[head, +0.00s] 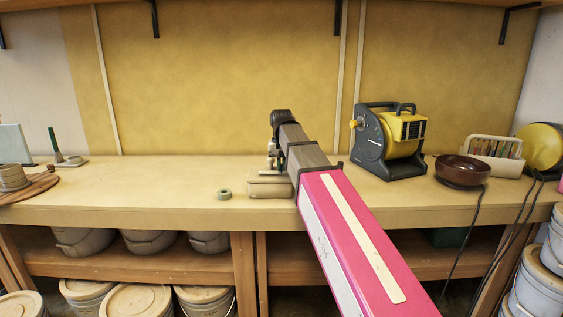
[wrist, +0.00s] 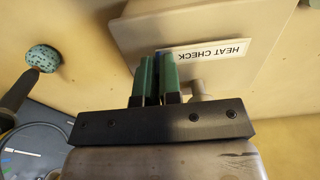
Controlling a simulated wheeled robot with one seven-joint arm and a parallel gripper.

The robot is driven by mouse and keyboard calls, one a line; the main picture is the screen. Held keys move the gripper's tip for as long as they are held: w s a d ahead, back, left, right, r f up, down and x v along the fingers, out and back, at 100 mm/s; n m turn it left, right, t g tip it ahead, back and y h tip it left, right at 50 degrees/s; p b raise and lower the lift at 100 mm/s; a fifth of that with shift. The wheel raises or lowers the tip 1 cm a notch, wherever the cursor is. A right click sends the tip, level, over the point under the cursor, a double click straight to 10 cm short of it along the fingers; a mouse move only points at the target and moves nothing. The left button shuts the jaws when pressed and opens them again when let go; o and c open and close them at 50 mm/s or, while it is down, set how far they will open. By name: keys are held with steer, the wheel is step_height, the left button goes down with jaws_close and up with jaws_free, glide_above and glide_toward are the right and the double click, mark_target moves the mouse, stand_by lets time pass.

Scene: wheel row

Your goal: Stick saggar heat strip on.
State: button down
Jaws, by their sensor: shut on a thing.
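The heat strip (wrist: 212,50) is a white label with "HEAT CHECK" on it, upside down in the wrist view. My gripper (wrist: 158,60) has green fingers, shut on the strip's left end. The strip lies over or against the face of the pale tan saggar (wrist: 135,35); I cannot tell whether it touches. A short tan peg (wrist: 197,88) shows beside the fingers. In the head view the box-shaped saggar (head: 267,189) sits at the bench's front edge. My gripper (head: 272,164) is just above or behind it there, mostly hidden by my arm.
A yellow and grey blower (head: 390,141), a brown bowl (head: 462,170) and a pen caddy (head: 494,154) stand on the right. The bench (head: 150,184) is clear on the left middle. Lidded buckets (head: 135,300) fill below.

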steer(key=shift+f, duration=0.3)
steer(key=shift+f, duration=0.4)
stand_by(1.0)
steer(key=c, duration=1.2)
jaws_free()
steer(key=shift+r, duration=0.1)
step_height(320, 180, up, 11)
steer(key=shift+f, duration=0.2)
